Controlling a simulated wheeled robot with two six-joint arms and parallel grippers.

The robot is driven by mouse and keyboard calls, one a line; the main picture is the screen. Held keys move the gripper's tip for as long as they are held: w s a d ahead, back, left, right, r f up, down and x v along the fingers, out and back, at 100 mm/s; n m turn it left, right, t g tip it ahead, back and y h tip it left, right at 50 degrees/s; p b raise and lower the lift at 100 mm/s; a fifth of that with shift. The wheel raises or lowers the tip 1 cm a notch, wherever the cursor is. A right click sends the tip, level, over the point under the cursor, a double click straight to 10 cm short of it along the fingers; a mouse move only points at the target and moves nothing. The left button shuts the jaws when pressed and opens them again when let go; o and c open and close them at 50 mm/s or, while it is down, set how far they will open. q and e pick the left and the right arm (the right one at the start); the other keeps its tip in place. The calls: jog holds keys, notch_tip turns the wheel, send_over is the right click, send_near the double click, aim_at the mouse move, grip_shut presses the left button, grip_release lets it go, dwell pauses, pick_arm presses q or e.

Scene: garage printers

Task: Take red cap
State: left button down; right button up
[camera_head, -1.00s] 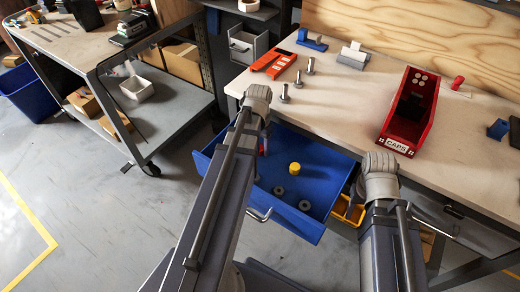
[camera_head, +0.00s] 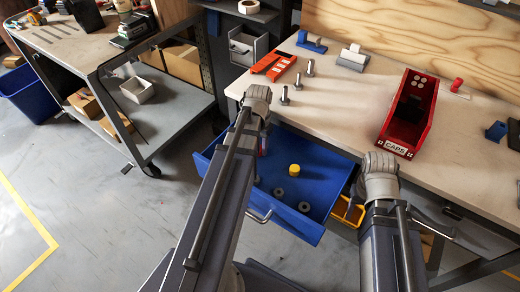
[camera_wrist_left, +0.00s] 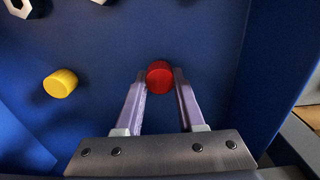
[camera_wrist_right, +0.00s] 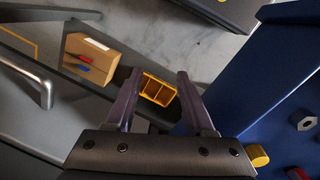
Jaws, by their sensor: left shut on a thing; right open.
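The red cap (camera_wrist_left: 159,75) is in the blue drawer (camera_head: 322,160), between the two fingertips of my left gripper (camera_wrist_left: 160,78). The left gripper is shut on it, close to the drawer floor. In the head view my left arm hides most of this spot. The red cap also shows at the lower right edge of the right wrist view (camera_wrist_right: 297,173). My right gripper (camera_wrist_right: 158,88) is open and empty outside the drawer, above a small yellow bin (camera_wrist_right: 158,90).
A yellow cap (camera_wrist_left: 61,83) and several grey nuts (camera_head: 304,206) lie in the drawer. The drawer walls stand close around my left gripper. On the workbench (camera_head: 335,100) are a red CAPS bin (camera_head: 397,148), upright bolts (camera_head: 284,95) and an orange-red holder (camera_head: 273,65).

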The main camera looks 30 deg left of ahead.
pick_arm(q)
jog(key=shift+r+p, duration=1.5)
jog(key=shift+r, duration=0.15)
jog(key=shift+r, duration=0.1)
